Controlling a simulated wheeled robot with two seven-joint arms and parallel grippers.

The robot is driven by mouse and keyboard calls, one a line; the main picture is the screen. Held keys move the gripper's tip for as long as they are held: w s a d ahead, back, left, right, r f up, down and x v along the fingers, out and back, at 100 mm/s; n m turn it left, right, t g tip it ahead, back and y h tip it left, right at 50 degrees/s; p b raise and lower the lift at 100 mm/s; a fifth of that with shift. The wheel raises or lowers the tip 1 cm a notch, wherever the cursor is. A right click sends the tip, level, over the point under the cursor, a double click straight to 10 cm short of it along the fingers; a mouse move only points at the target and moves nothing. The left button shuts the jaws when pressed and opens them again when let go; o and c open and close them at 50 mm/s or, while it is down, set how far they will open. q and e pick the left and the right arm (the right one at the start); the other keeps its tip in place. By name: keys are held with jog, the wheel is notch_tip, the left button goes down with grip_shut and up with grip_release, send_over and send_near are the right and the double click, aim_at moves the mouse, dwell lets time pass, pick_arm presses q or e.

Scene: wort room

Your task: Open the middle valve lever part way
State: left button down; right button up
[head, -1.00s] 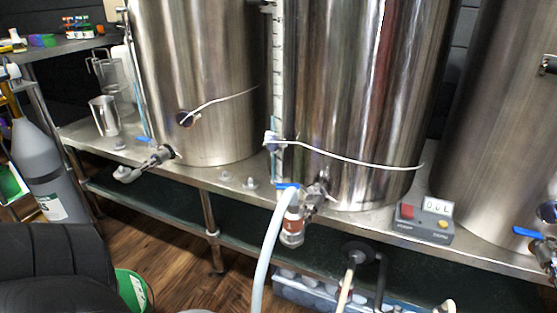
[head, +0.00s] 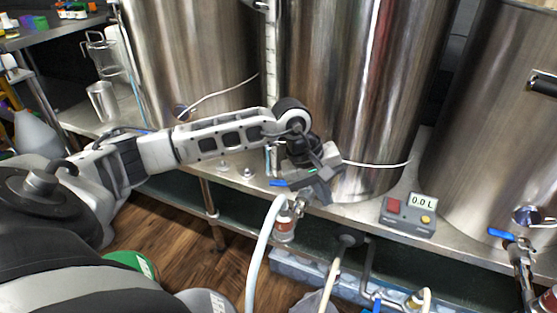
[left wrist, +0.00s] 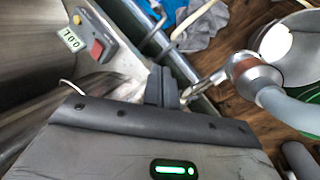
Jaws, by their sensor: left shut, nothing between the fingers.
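The middle valve (head: 285,225) sits low on the front of the middle steel tank (head: 365,90), with a pale hose running down from it. Its blue lever (head: 279,183) shows just left of my left gripper (head: 318,192). My left gripper is shut and empty, right above the valve. I cannot tell whether it touches the lever. In the left wrist view the shut fingers (left wrist: 160,88) are beside the valve's metal body (left wrist: 252,75), and the lever is not visible there. My right gripper is not in view.
A meter reading 0.0 L (head: 408,214) stands on the bench to the right. The right tank's valve has a blue lever (head: 502,235). A white cable (head: 376,163) crosses the middle tank. Metal jugs (head: 102,101) stand at the left. A bucket (left wrist: 290,45) shows below the hose.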

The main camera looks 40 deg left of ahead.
pick_arm(q)
jog(key=w+a+r+m+y, duration=0.1)
jog(key=a+r+y, duration=0.2)
jog(key=a, duration=0.4)
jog(key=w+a+r+m+y, duration=0.1)
jog(key=a+r+y, duration=0.2)
jog(key=a, duration=0.5)
notch_tip(320, 180, down, 9)
jog(key=shift+s+d+b, duration=0.15)
jog(key=shift+d+b, duration=0.1)
jog(key=shift+b, duration=0.05)
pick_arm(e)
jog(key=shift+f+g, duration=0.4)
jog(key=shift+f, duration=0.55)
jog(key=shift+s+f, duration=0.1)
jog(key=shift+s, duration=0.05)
